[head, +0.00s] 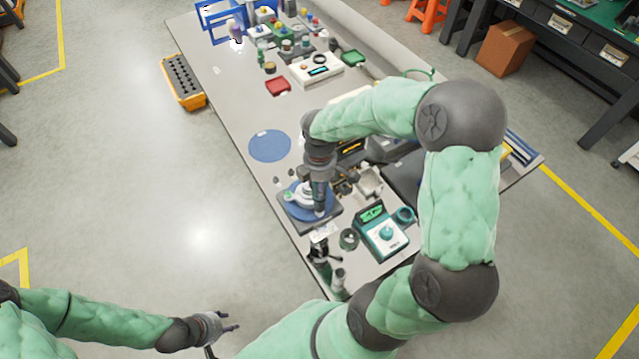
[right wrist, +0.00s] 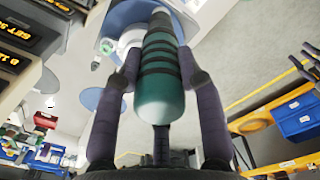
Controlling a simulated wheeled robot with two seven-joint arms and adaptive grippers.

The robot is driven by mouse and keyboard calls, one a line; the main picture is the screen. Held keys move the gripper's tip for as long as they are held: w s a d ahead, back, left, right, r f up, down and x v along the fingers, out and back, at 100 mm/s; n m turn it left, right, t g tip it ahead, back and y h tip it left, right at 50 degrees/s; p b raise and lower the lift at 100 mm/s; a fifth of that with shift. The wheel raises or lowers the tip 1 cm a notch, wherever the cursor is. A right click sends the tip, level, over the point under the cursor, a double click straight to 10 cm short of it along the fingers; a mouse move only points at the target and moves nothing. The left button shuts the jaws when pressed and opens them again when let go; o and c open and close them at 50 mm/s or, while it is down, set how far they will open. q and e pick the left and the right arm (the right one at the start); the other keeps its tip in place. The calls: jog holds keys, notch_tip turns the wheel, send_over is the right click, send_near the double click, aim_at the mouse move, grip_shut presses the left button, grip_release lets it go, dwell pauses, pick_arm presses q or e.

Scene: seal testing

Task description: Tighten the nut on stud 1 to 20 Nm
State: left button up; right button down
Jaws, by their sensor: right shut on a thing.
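My right gripper (head: 318,198) is over the test fixture, a grey plate with a blue disc (head: 293,213) and a white round part (head: 304,200) on it. In the right wrist view my right gripper (right wrist: 160,62) is shut on a teal tool with black bands (right wrist: 160,95). The stud, the nut and the tool's tip are hidden or too small to tell. My left gripper (head: 236,322) is open and empty, off the table's near left side.
A teal device with a dial (head: 382,235) stands right of the fixture. A flat blue disc (head: 269,146) lies beyond it. A black unit with a yellow display (head: 350,147) and small parts crowd the right. A red tray (head: 278,86) lies farther back. An orange crate (head: 183,82) is beside the table.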

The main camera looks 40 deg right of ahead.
jog(key=shift+f+b, duration=0.45)
jog(key=shift+f, duration=0.25)
dwell(0.6)
jog(key=shift+f, duration=0.1)
dwell(0.7)
jog(key=shift+r+p, duration=2.25)
jog(key=shift+r, duration=0.35)
jog(key=shift+w+f, duration=0.1)
